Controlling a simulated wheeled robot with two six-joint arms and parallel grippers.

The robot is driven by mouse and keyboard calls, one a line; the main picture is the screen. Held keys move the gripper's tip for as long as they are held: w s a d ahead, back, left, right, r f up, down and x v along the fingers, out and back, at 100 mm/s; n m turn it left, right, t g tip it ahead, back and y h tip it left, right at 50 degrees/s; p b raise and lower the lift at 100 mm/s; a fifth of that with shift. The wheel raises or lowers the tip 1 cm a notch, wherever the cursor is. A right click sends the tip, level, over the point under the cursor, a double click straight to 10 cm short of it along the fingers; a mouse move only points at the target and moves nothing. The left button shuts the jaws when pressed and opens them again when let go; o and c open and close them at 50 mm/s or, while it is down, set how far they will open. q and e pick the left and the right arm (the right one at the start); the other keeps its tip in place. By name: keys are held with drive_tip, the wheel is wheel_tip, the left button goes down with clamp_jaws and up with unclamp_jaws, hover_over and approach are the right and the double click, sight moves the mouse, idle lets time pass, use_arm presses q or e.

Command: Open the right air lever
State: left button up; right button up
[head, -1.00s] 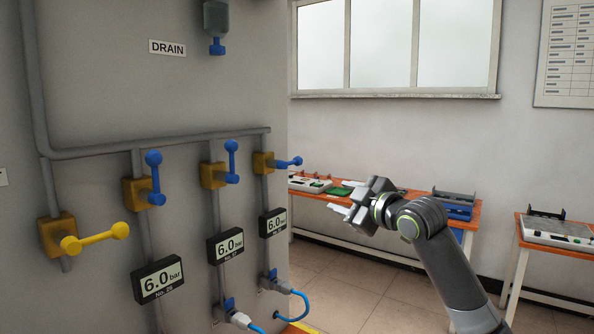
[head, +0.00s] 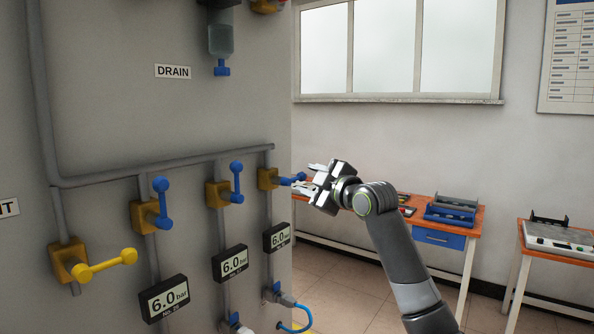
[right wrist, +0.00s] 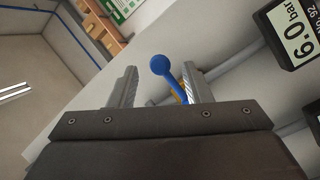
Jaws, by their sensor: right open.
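The right air lever (head: 291,180) is a blue, ball-ended handle on an orange valve body (head: 267,178) at the right end of the panel's pipe. It points sideways to the right, across its vertical pipe. My right gripper (head: 306,177) is open at the lever's outer end. In the right wrist view the lever's blue ball (right wrist: 160,65) shows between the two grey fingers (right wrist: 159,70), with a gap on the left; its stem passes close to the right finger. I cannot tell whether they touch. My left gripper is not in view.
Two more blue levers (head: 162,202) (head: 237,182) stand upright to the left, and a yellow lever (head: 107,264) points sideways. Pressure displays (head: 277,237) reading 6.0 bar hang below. Orange-topped benches (head: 470,225) stand behind my right arm.

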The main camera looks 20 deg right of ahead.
sight(302, 177)
drive_tip(key=shift+p+x, duration=0.8)
drive_tip(key=shift+x, duration=2)
clamp_jaws()
